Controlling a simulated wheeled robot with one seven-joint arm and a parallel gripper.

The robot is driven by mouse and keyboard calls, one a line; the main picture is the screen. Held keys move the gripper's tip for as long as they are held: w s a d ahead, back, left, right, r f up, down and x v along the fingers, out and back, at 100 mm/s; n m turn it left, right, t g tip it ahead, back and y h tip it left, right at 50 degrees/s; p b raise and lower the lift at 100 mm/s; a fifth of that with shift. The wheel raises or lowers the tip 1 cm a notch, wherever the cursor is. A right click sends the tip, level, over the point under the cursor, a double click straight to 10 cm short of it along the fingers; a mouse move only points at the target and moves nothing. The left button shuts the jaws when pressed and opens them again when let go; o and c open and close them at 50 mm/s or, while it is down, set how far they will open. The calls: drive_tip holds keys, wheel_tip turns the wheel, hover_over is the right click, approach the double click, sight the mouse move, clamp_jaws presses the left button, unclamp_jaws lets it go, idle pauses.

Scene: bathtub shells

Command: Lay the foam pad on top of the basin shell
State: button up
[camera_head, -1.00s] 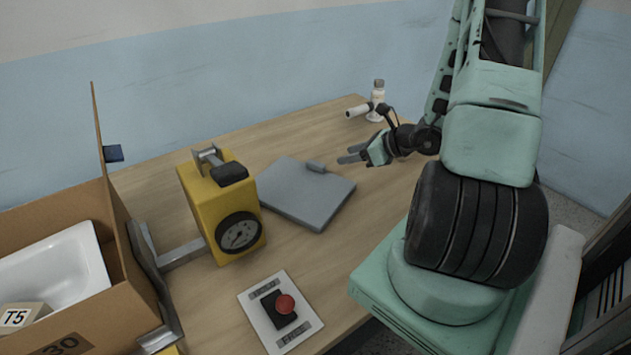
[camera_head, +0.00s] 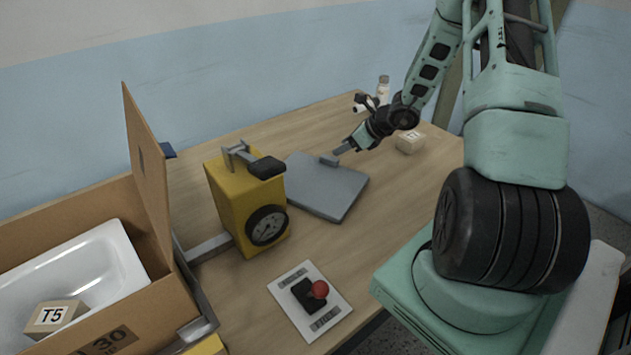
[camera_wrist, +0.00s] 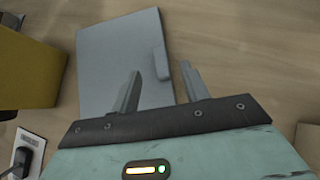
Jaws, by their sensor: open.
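The foam pad (camera_head: 322,190) is a flat grey slab lying on the table, with a small raised tab (camera_head: 329,159) near its far edge. It also shows in the wrist view (camera_wrist: 115,55), with the tab (camera_wrist: 161,62) on its right side. My gripper (camera_head: 338,157) is at the tab in the head view. In the wrist view my gripper (camera_wrist: 158,80) has its fingers apart, with the tab between and just beyond them. Whether a finger touches it I cannot tell. The basin shell (camera_head: 75,265) is a white tub inside an open cardboard box at the left.
A yellow gauge device (camera_head: 232,205) stands between the box (camera_head: 150,300) and the pad. A panel with a red button (camera_head: 310,300) lies at the front. Another small block (camera_head: 410,142) and a white bottle (camera_head: 383,88) stand behind.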

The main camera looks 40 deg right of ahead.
sight(326, 156)
drive_tip(key=shift+p+x, duration=1.15)
drive_tip(key=shift+x, duration=2.65)
drive_tip(key=shift+f, duration=0.1)
clamp_jaws()
